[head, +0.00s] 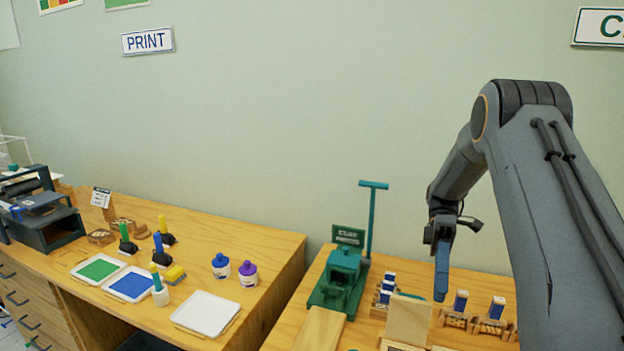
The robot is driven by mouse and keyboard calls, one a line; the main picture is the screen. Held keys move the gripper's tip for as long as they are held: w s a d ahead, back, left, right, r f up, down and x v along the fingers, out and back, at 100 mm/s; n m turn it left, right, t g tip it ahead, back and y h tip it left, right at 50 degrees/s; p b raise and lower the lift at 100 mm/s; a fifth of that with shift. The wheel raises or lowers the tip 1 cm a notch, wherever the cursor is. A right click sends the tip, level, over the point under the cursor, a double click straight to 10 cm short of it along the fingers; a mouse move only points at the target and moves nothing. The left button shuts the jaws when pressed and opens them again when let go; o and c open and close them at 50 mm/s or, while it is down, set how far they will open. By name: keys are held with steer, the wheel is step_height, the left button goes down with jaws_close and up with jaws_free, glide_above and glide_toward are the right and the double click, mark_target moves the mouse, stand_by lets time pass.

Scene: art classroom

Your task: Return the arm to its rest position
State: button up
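My arm rises on the right side of the head view and bends down at its elbow. My gripper (441,278) hangs with its blue fingers pointing down over the right-hand bench (281,331). It is above and just behind a pale upright wooden block (408,320), and the fingers appear clear of it. I see the fingers nearly edge-on, so whether they are open or shut is hidden. No held object shows at the fingertips.
A green press with a tall T-handle (342,282) stands left of my gripper. Small blue-and-white items in wooden holders (490,318) stand to its right.

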steer(key=s+a+f+m+t+h+b, duration=0.4)
steer(key=s+a+f+m+t+b, duration=0.4)
steer(key=s+m+t, duration=0.4)
step_height(320, 180, down, 3)
steer(key=shift+a+r+m+b, duration=0.15)
steer(key=shift+a+m+b, duration=0.2)
steer(key=shift+m+b, duration=0.4)
stand_by(1.5)
